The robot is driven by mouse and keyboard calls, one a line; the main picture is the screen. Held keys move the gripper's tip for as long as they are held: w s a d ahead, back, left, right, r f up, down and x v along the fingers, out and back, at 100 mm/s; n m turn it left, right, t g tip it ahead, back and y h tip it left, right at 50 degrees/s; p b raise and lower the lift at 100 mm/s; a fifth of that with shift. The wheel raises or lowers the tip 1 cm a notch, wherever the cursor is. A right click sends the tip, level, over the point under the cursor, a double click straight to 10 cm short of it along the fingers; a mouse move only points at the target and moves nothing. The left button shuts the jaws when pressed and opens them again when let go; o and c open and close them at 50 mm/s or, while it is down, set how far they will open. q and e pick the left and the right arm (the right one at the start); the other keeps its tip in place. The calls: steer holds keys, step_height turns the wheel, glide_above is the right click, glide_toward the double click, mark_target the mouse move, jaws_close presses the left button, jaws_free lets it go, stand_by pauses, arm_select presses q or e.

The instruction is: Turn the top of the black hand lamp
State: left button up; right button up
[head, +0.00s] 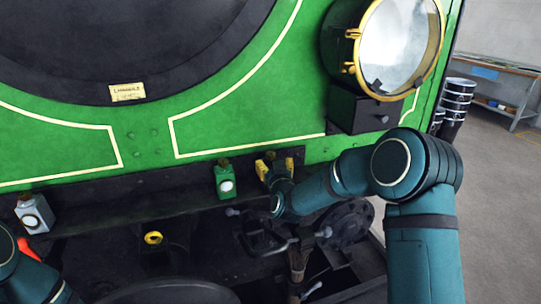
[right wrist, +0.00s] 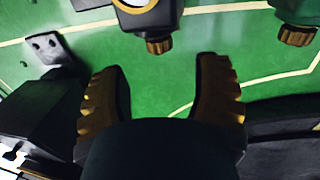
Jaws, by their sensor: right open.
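The black hand lamp (right wrist: 150,20) shows at the top of the right wrist view, upside down there, with a gold ring on its front. Its small brown top (right wrist: 158,46) points down in that picture, toward my gripper. My right gripper (right wrist: 157,65) is open, one finger on each side of the line to the brown top. The top appears just past the fingertips, with a gap to each finger. In the head view my right gripper (head: 274,168) hides most of this lamp. My left gripper is out of view.
A green lamp (head: 225,182) stands left of my right gripper, and a grey-white lamp (head: 33,214) farther left. A black thing with a yellow ring (head: 153,238) sits lower. The large brass-rimmed headlamp (head: 398,45) is up right, against the green tram front (head: 240,115).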

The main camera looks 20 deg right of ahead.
mark_target(271, 156)
steer(key=w, duration=0.4)
steer(key=w+d, duration=0.1)
steer(key=w, duration=0.1)
steer(key=shift+w, duration=0.4)
jaws_close()
